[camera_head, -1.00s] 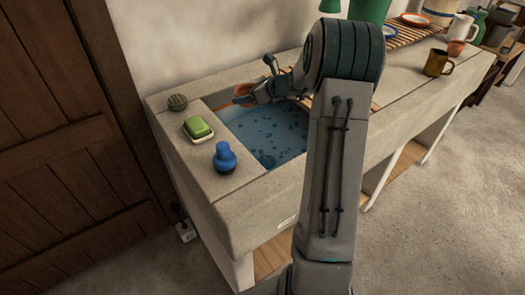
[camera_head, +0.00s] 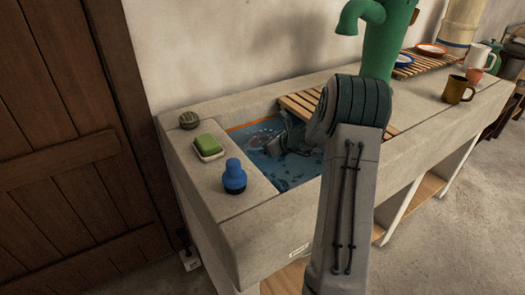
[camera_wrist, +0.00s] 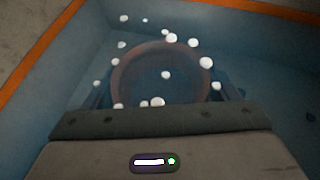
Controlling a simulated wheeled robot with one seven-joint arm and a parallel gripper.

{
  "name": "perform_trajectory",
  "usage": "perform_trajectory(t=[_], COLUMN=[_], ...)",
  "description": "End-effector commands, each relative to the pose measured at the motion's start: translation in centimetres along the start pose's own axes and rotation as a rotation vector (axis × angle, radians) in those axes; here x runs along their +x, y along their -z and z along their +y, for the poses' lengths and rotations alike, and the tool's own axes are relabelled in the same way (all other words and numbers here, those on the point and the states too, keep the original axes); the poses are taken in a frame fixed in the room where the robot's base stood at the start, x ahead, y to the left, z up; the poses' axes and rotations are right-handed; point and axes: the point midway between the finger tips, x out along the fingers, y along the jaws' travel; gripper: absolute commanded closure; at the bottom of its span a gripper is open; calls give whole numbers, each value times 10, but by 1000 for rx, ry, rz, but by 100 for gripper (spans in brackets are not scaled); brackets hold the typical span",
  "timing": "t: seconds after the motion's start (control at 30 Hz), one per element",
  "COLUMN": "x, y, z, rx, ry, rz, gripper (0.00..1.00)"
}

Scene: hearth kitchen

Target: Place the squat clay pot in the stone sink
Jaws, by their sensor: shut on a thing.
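The stone sink (camera_head: 262,222) is filled with blue water dotted with pale bubbles. My gripper (camera_head: 275,146) reaches down into the basin at the water. In the wrist view, the round rim of the squat clay pot (camera_wrist: 122,68) shows dimly through the water, with the fingers of my gripper (camera_wrist: 160,92) on its left and right sides. My gripper is shut on the pot. In the head view the pot is a faint round shape (camera_head: 262,138) in the water, and its lower part is hidden.
A wooden slatted rack (camera_head: 300,101) covers the basin's right side. A green pump (camera_head: 378,45) rises behind. Mugs stand farther right.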

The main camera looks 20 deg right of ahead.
Motion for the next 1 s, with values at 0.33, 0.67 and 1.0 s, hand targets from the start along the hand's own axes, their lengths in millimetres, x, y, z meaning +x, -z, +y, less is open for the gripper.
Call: perform_trajectory(t=[0.33,0.67,1.0], x=[7,8,-19], y=[12,15,11], z=[0,0,-2], rx=[0,0,1], ry=[0,0,5], rz=[-1,0,0], gripper=[46,0,0])
